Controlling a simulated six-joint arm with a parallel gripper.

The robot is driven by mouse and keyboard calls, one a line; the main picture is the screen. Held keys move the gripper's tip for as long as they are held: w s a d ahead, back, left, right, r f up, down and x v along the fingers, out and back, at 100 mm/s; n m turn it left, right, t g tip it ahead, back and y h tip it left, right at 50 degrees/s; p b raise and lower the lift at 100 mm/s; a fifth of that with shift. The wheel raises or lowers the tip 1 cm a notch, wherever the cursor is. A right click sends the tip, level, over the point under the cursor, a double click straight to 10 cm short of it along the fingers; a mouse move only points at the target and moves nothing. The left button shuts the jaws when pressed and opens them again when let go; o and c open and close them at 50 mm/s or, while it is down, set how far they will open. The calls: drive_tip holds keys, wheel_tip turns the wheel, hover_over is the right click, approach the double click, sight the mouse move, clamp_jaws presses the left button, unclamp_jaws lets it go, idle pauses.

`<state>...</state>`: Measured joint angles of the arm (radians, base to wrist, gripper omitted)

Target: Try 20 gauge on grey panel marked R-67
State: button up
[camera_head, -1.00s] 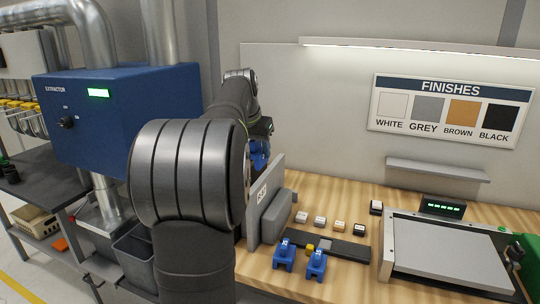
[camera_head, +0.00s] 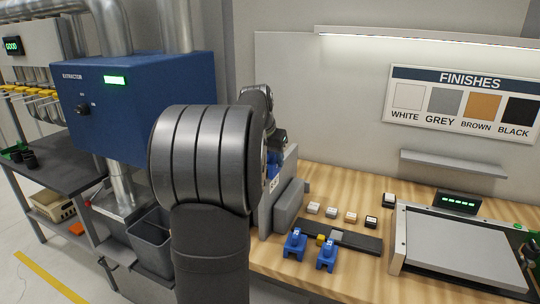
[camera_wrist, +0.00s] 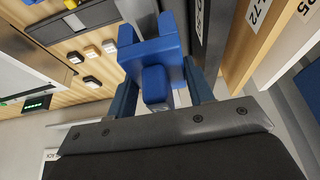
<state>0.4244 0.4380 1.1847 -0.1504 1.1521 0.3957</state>
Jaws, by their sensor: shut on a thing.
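My gripper (camera_wrist: 160,88) is shut on a blue gauge (camera_wrist: 150,50), held between its two fingers in the wrist view. In the head view the blue gauge (camera_head: 273,166) shows only partly behind my arm. Its number cannot be read. An upright grey panel (camera_head: 284,168) with a white label stands just right of my arm; the label is mostly hidden and I cannot read it. In the wrist view, panels with white labels (camera_wrist: 258,12) stand right of the gauge; one label ends in "-72". Two other blue gauges (camera_head: 295,243) (camera_head: 327,256) sit on the bench.
A grey block (camera_head: 289,205) stands beside the panel. Several small coloured blocks (camera_head: 331,212) and a dark strip (camera_head: 360,240) lie on the wooden bench. A framed grey plate (camera_head: 465,243) is at the right. A blue extractor (camera_head: 140,110) and bin (camera_head: 150,236) are at the left.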

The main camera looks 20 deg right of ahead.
drive_tip(key=shift+f, duration=0.7)
idle(1.1)
drive_tip(key=o, duration=1.1)
drive_tip(key=shift+r, duration=0.1)
drive_tip(key=shift+r, duration=3.95)
